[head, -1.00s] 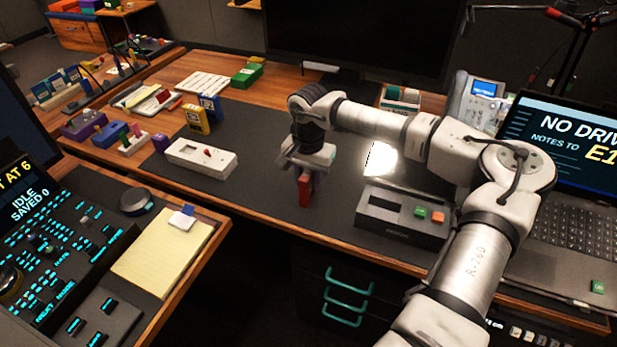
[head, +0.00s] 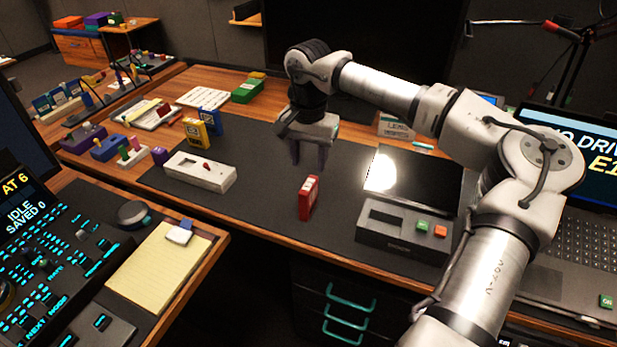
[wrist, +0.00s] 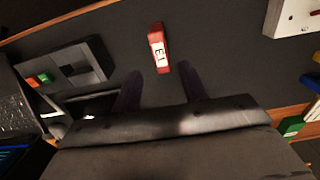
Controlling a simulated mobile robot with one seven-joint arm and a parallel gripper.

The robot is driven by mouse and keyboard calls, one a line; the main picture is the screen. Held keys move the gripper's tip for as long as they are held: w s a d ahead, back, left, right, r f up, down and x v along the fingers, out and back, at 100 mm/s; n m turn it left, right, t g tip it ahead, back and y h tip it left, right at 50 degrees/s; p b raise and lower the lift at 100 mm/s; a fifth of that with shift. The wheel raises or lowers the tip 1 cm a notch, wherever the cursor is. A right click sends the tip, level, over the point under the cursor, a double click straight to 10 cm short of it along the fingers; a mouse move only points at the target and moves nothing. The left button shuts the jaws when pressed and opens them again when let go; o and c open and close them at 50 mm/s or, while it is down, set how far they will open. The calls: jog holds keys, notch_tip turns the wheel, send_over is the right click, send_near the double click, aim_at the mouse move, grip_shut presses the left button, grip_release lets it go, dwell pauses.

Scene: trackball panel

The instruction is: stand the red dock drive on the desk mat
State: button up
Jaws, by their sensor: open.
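The red dock drive (head: 309,198) stands upright on the dark desk mat (head: 262,205), near the mat's front edge. Nothing holds it. In the wrist view the drive (wrist: 157,46) shows a white label and lies beyond the fingertips, with a gap between. My gripper (head: 309,163) is open and empty, raised above and behind the drive. Its two fingers also show in the wrist view (wrist: 160,78), apart with nothing between them.
A grey dock box (head: 405,228) with green and orange buttons is right of the drive. A white device (head: 199,171) lies to the left, with yellow (head: 195,132) and blue (head: 215,119) drives behind it. The mat between is clear.

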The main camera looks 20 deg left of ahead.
jog(key=shift+r, duration=0.95)
